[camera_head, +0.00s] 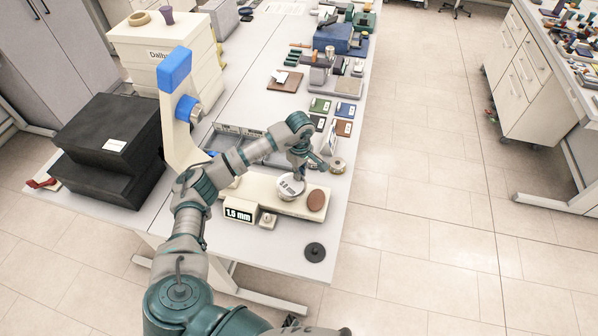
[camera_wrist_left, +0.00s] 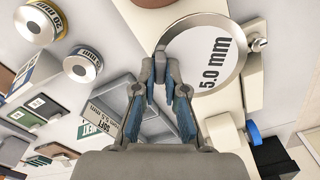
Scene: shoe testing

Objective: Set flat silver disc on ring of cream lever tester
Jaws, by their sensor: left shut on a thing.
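The flat silver disc (camera_head: 290,185) has a white face marked 5.0 mm. It lies at or just over the cream lever tester's base (camera_head: 250,190); the disc also shows in the left wrist view (camera_wrist_left: 203,62). I cannot tell its bright rim from the ring, nor whether it is seated. The tester has a tall cream arm with a blue top (camera_head: 175,70) and a display (camera_head: 239,213) reading 1.5 mm. My left gripper (camera_head: 303,170) is over the base, its fingers (camera_wrist_left: 160,62) shut on the disc's near edge. My right gripper is not in view.
A brown oval pad (camera_head: 316,200) sits at the base's right end. A black disc (camera_head: 315,252) lies near the table's front edge. Silver cylinders (camera_wrist_left: 83,65) and (camera_wrist_left: 40,24) stand nearby, one marked 20 mm. A grey tray (camera_head: 232,140) and black stepped box (camera_head: 112,145) are left.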

